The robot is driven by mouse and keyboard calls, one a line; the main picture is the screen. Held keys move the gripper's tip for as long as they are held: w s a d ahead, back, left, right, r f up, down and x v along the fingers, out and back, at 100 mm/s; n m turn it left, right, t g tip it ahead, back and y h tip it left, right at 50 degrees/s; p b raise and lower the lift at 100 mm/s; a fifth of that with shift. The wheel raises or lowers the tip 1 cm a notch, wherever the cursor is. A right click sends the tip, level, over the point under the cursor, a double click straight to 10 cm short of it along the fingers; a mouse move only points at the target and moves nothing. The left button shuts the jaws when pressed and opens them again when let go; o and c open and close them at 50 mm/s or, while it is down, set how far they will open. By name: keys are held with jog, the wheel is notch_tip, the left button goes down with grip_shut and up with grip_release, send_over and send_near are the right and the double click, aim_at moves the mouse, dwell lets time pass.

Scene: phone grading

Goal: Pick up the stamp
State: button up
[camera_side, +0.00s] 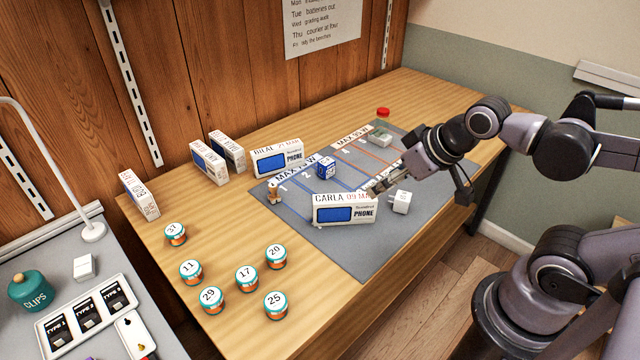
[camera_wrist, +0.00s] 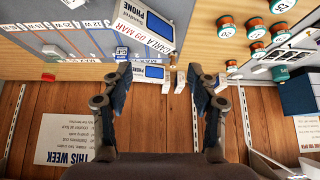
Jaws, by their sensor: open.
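A small brown wooden piece (camera_side: 273,192), which looks like the stamp, stands at the left edge of the grey mat (camera_side: 350,248), left of the CARLA phone box (camera_side: 345,209). What seems to be the same piece shows small in the wrist view (camera_wrist: 173,60), though I cannot be sure there. My gripper (camera_side: 383,184) is over the right part of the mat, well to the right of the wooden piece. In the wrist view its two fingers (camera_wrist: 159,70) are spread wide with nothing held between them.
A blue cube (camera_side: 326,169) and white charger (camera_side: 400,202) are on the mat. The BILAL box (camera_side: 278,158) stands behind the wooden piece. Several numbered jars (camera_side: 247,279) stand front left. A red round object (camera_side: 383,112) lies at the back.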

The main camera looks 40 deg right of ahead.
jog(key=shift+c, duration=0.7)
